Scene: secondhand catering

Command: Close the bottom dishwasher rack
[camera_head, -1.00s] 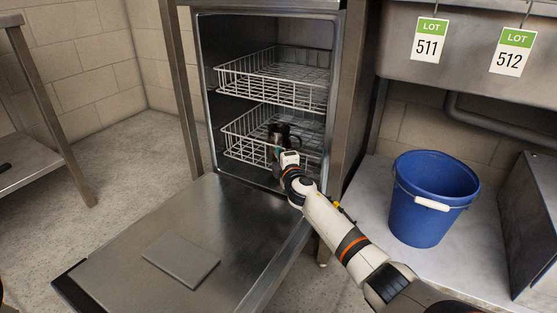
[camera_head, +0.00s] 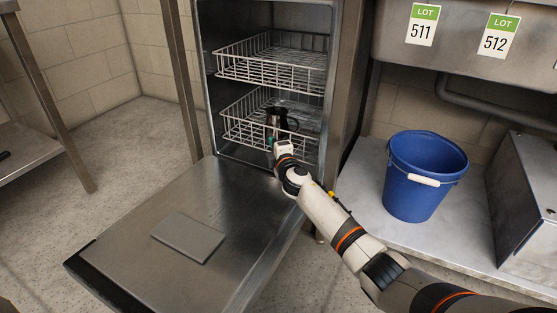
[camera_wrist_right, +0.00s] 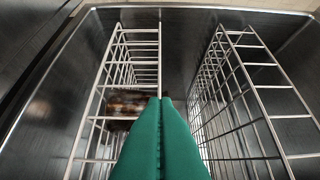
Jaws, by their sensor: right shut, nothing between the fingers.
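The bottom rack (camera_head: 232,130) is a white wire basket in the open dishwasher and sticks out a little past the opening. A dark mug-like item (camera_head: 283,118) stands in it. My right gripper (camera_head: 270,138) is at the rack's front, its green fingers shut and empty. In the right wrist view the shut fingers (camera_wrist_right: 160,100) point between two wire racks. The left one, the bottom rack (camera_wrist_right: 97,105), holds a blurred brownish item. I cannot tell whether the fingertips touch the wire. My left gripper is not in view.
The top rack (camera_head: 270,75) sits above, also slightly out. The dishwasher door (camera_head: 130,250) lies folded down in front. A blue bucket (camera_head: 420,180) stands on a shelf at the right. Floor at the left is clear.

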